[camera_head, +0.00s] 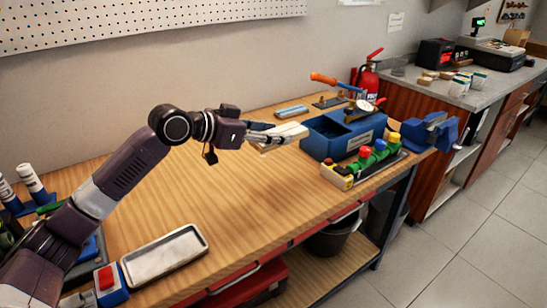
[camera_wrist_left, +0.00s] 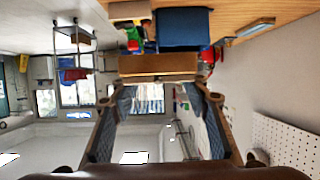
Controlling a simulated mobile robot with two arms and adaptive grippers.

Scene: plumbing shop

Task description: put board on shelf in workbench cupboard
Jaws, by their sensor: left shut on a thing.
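My left gripper (camera_head: 268,137) is shut on a pale, flat board (camera_head: 290,132) and holds it over the far part of the wooden workbench, close to the blue tool tray. In the left wrist view the board (camera_wrist_left: 158,65) shows as a light brown slab between the two fingers. To the right, a reddish-brown cupboard (camera_head: 409,108) stands under a grey counter, with an open shelf (camera_head: 447,190) low in its side. Most of the shelf's inside is hidden. My right gripper is not in view.
On the workbench (camera_head: 215,205) are a blue tray (camera_head: 318,143), a rack of coloured valves (camera_head: 345,177), a blue vise (camera_head: 430,131) and a metal tray (camera_head: 165,254). A black bucket (camera_head: 333,237) stands below. The tiled floor (camera_head: 480,255) at right is clear.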

